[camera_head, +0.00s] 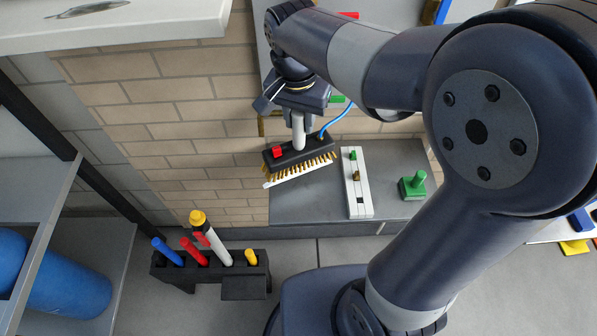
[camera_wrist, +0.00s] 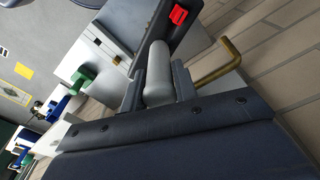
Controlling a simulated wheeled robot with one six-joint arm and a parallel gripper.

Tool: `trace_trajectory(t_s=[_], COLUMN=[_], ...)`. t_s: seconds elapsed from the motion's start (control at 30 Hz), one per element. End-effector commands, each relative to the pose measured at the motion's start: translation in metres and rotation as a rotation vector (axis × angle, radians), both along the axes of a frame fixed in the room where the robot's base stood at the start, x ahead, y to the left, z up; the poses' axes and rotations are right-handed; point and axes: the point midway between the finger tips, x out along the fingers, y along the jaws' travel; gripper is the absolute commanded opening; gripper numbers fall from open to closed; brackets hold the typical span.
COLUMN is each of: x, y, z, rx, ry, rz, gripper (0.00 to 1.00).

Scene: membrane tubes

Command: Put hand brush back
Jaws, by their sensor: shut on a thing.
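The hand brush (camera_head: 299,158) has a black block, yellow bristles, a white strip along its lower edge and a red piece on top. My gripper (camera_head: 298,108) is shut on its pale grey handle, and the brush hangs below it in the head view, in front of the brick wall and grey counter. In the wrist view my gripper (camera_wrist: 158,92) has one finger on each side of the handle (camera_wrist: 158,66). The brush's dark block (camera_wrist: 165,30) shows beyond it, bristles hidden. A brass hook (camera_wrist: 226,66) shows to the right of the handle, apart from it.
A grey counter (camera_head: 305,207) holds a white strip with small fittings (camera_head: 356,183) and a green block (camera_head: 413,185). A black rack (camera_head: 215,272) with several coloured tools stands lower left. A blue cylinder (camera_head: 68,285) lies on the left shelf. A white worktop (camera_head: 130,25) juts in upper left.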

Motion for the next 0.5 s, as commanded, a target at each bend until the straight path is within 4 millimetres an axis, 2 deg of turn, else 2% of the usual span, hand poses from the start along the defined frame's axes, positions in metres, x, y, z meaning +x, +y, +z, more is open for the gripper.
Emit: trace_trajectory(t_s=[0.3,0.5], x=[-0.001,0.000], y=[0.000,0.000], z=[-0.049,-0.064], rx=[-0.002,-0.002], ry=[0.003,0.001], rz=[0.001,0.001], gripper=[0.03,0.03])
